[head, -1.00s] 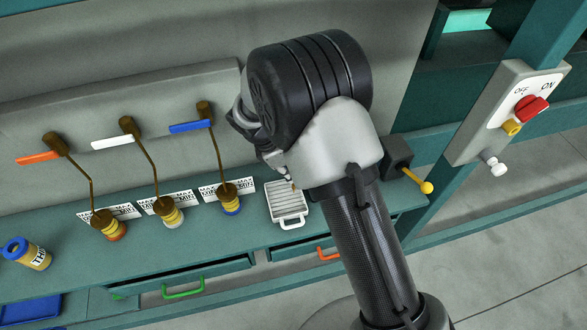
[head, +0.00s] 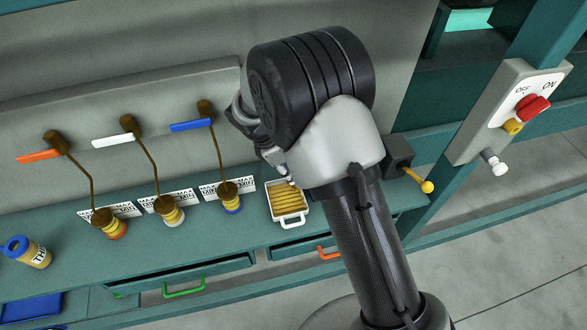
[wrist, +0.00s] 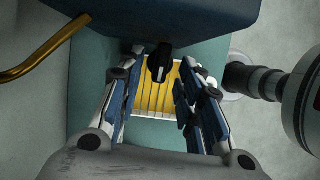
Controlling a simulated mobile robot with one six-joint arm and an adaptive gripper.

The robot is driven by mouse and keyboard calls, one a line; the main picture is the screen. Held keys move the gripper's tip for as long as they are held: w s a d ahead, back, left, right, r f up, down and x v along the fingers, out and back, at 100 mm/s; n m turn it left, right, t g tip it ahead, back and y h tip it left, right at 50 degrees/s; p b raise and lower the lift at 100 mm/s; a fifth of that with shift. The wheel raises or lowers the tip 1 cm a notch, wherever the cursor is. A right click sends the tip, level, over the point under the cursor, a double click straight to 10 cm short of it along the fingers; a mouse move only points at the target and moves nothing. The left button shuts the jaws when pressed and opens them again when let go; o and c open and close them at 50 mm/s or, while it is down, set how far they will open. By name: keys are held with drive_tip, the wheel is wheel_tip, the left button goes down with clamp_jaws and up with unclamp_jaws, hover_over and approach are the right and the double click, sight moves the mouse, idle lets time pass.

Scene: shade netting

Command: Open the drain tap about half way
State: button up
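In the wrist view, the black drain tap knob (wrist: 160,62) with a pale mark sits under a dark blue body (wrist: 165,18). My gripper (wrist: 163,70) is open, its two fingers apart on either side of the knob; whether a fingertip touches it is unclear. Behind the knob, a drip tray (wrist: 154,94) shows yellow between its slats. In the head view, the white tray (head: 291,220) on the bench also shows yellow.
A yellow-tipped lever (head: 427,187) and a red switch (head: 531,108) are right. A brass pipe (wrist: 45,50) passes close left in the wrist view.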

drive_tip(key=v, duration=1.1)
drive_tip(key=shift+r, duration=0.15)
drive_tip(key=s+d+r+m+y+b, duration=0.3)
drive_tip(key=s+d+r+m+b, duration=0.45)
drive_tip(key=d, duration=0.55)
drive_tip(key=s+d+f+m+t+b, duration=0.1)
drive_tip(key=s+d+f+m+b, duration=0.1)
drive_tip(key=s+m, duration=0.4)
drive_tip(key=s+d+f+m+t+y+b, duration=0.1)
drive_tip(key=s+d+f+m+t+b, duration=0.1)
drive_tip(key=s+d+m, duration=0.2)
drive_tip(key=s+m, duration=0.3)
drive_tip(key=s, duration=0.5)
drive_tip(key=shift+d+f+t, duration=0.3)
drive_tip(key=shift+d+f, duration=0.05)
drive_tip(key=shift+c, duration=0.2)
